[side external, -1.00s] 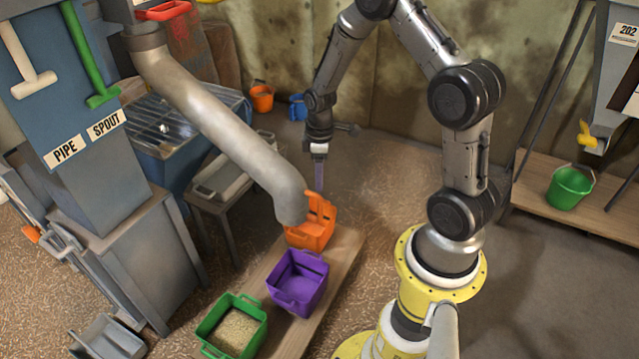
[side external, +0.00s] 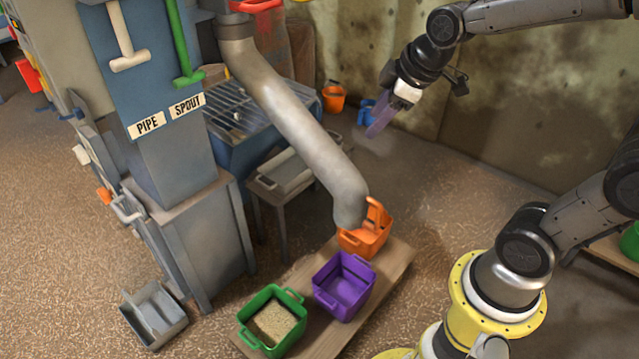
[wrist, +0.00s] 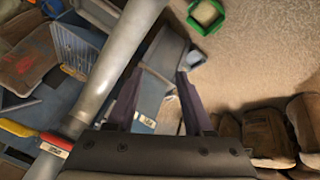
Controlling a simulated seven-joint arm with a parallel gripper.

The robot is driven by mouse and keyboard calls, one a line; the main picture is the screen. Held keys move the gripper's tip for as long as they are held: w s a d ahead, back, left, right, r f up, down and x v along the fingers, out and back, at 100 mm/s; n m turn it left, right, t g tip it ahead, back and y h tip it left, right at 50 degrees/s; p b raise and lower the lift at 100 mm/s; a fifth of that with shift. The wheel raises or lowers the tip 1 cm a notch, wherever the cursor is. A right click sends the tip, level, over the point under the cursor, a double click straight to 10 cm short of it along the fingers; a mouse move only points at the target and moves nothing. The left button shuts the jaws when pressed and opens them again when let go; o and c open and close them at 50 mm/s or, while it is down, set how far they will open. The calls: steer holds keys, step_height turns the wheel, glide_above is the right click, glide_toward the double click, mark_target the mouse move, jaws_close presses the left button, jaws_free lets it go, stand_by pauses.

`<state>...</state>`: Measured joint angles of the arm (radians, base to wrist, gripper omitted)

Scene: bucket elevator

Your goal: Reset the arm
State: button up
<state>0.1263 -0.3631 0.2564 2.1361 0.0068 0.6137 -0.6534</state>
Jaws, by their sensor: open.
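My gripper (side external: 380,118), with purple fingers, hangs in the air in front of the back wall, well above the floor and apart from every bucket. The wrist view shows the two fingers of my gripper (wrist: 167,72) spread with nothing between them. My arm is raised and stretched out towards the upper right in the side view.
A low wooden bench (side external: 387,283) carries an orange bucket (side external: 365,240) under a grey pipe (side external: 300,130), an empty-looking purple bucket (side external: 343,287) and a green bucket (side external: 257,340) holding grain. The grey machine (side external: 195,235) stands left. Sacks (wrist: 285,130) show in the wrist view.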

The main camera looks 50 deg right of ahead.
steer(key=s+a+m, duration=0.4)
steer(key=s+m, duration=0.2)
steer(key=s, duration=0.9)
steer(key=shift+s+r+y, duration=0.3)
steer(key=shift+r+y, duration=0.1)
